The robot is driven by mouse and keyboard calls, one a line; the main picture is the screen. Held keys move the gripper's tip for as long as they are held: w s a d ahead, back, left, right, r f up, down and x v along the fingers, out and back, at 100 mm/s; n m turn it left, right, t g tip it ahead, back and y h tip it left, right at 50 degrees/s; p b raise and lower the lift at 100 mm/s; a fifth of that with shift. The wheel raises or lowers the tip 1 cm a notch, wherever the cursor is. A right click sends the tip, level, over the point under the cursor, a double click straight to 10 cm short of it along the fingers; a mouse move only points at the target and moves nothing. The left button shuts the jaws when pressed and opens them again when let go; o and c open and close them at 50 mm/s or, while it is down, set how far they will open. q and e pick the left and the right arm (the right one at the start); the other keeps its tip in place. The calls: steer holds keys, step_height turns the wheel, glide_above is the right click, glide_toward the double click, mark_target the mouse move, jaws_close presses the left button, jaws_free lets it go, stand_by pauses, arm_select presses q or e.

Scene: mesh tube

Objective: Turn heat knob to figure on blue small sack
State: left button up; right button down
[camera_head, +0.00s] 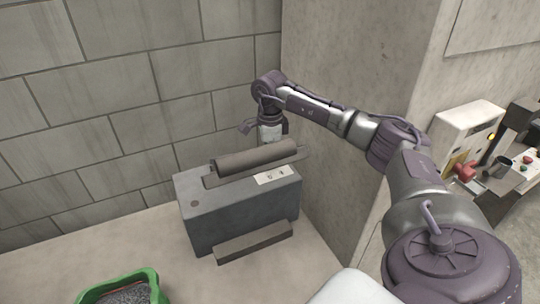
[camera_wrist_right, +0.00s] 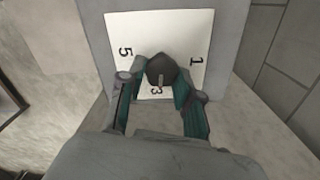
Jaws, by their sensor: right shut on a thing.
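The dark round heat knob (camera_wrist_right: 161,68) sits on a white dial plate (camera_wrist_right: 188,33) in the right wrist view. The figures 5, 3 and 1 show around it. A light mark on the knob's near side points toward the 3. My right gripper (camera_wrist_right: 160,88) is shut on the knob, one finger on each side. In the head view my right arm reaches over to the far side of the grey machine (camera_head: 232,214); its fingertips and the knob are hidden there. No blue small sack is in view. My left gripper is not in view.
A long dark roller (camera_head: 255,159) lies on top of the machine, beside a small white label (camera_head: 274,175). A green bin (camera_head: 148,276) with dark contents stands at the bottom left. A block wall is behind; a concrete pillar is close on the right.

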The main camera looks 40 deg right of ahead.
steer(key=m, duration=0.5)
steer(key=shift+r+m, duration=0.1)
steer(key=shift+m, duration=0.2)
steer(key=m, duration=0.5)
steer(key=shift+a+p, duration=0.15)
steer(key=shift+p, duration=0.2)
steer(key=m, duration=0.5)
steer(key=shift+a+m+p, duration=0.1)
steer(key=shift+m+p, duration=0.2)
steer(key=shift+m, duration=2.4)
steer(key=c, duration=0.8)
jaws_free()
